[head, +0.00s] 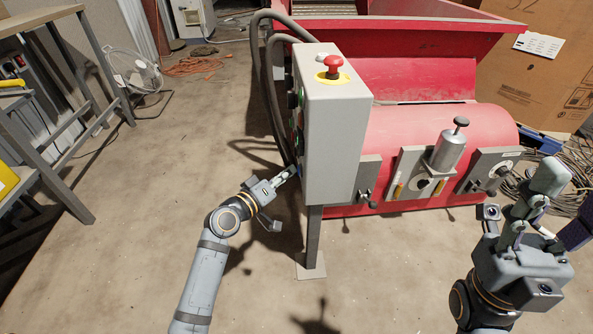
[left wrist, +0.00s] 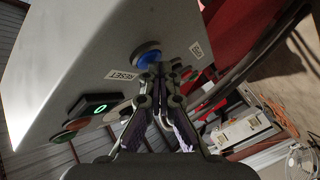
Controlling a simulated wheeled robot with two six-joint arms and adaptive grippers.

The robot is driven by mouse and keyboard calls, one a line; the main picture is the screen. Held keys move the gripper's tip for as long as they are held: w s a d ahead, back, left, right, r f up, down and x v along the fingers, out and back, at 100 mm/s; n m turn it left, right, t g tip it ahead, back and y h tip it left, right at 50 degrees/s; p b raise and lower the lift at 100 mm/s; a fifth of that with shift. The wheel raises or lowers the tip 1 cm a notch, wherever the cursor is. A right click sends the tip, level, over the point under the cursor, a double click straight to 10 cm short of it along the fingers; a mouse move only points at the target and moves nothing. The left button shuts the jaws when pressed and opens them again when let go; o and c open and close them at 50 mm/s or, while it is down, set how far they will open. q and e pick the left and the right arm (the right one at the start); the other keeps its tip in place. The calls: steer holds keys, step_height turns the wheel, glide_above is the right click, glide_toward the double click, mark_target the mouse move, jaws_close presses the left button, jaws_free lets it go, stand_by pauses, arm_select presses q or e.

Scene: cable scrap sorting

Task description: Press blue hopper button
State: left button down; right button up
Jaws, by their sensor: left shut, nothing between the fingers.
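The grey control box (head: 335,135) stands on a post in front of the red hopper machine (head: 425,140). In the left wrist view, the blue button (left wrist: 148,58) sits on the box's panel beside a RESET label (left wrist: 122,75). My left gripper (head: 291,172) is shut and empty, low at the panel side of the box. In the left wrist view its fingertips (left wrist: 160,72) are right at the blue button and cover its lower edge. I cannot tell whether they touch it. The head view hides the button. My right gripper (head: 560,207) is open, at the lower right.
A red emergency stop (head: 333,66) tops the box. Thick cables (head: 266,75) loop behind the box. A metal rack (head: 75,95) and a fan (head: 137,72) stand at left. The floor between is clear.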

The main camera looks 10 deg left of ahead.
arm_select(q)
steer(key=shift+s+a, duration=0.25)
steer(key=shift+a, duration=0.5)
steer(key=a, duration=0.2)
steer(key=s+a+b, duration=0.1)
steer(key=a, duration=0.1)
steer(key=shift+s+a, duration=0.15)
steer(key=shift+a, duration=0.25)
stand_by(0.4)
